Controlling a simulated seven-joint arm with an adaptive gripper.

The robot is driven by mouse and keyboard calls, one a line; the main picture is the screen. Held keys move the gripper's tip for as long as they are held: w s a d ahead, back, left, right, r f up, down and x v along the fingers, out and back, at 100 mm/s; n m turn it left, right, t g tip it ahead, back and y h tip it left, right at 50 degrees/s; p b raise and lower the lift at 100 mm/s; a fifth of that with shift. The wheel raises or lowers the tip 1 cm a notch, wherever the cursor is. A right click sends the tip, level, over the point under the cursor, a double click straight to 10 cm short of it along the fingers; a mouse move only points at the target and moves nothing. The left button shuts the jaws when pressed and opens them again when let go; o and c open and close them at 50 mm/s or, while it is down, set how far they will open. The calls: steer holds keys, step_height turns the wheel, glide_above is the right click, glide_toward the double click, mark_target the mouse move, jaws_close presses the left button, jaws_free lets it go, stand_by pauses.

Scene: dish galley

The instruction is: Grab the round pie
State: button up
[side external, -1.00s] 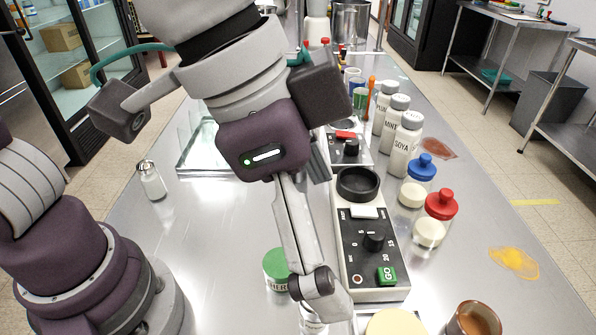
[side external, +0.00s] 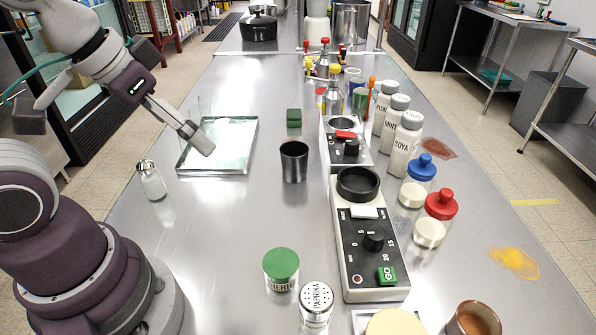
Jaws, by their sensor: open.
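A pale yellow round thing (side external: 396,324) lies at the bottom edge of the side external view, on a light-rimmed tray (side external: 360,322). It is partly cut off by the frame; it may be the round pie, but I cannot tell for sure. My gripper (side external: 202,145) is at the upper left, over the left part of a clear glass dish (side external: 240,133), far from the round thing. It is open, seen from the side, with nothing visible in it.
A green-lidded jar (side external: 281,267) and a paprika shaker (side external: 316,303) stand left of a scale-like device (side external: 372,255). A dark cup (side external: 294,163) and green block (side external: 294,118) stand mid-table. A brown cup (side external: 474,319) is at the lower right.

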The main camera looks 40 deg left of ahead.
steer(key=shift+d, duration=0.1)
steer(key=w+d+f+m+g+h, duration=0.1)
steer(key=w+d+f+m+h, duration=0.25)
steer(key=d, duration=0.55)
steer(key=w+d+f+m+g, duration=0.2)
steer(key=w+d+f+m, duration=0.15)
steer(key=d+m, duration=0.45)
steer(key=d+f, duration=0.3)
steer(key=f, duration=0.1)
steer(key=d+f+m, duration=0.1)
steer(key=d+f, duration=0.3)
steer(key=d+f+m+g, duration=0.1)
steer(key=d+f, duration=0.3)
steer(key=f, duration=0.1)
steer(key=shift+s+d+h, duration=0.1)
steer(key=shift+h, duration=0.15)
steer(key=shift+c, duration=0.3)
steer(key=c, duration=1)
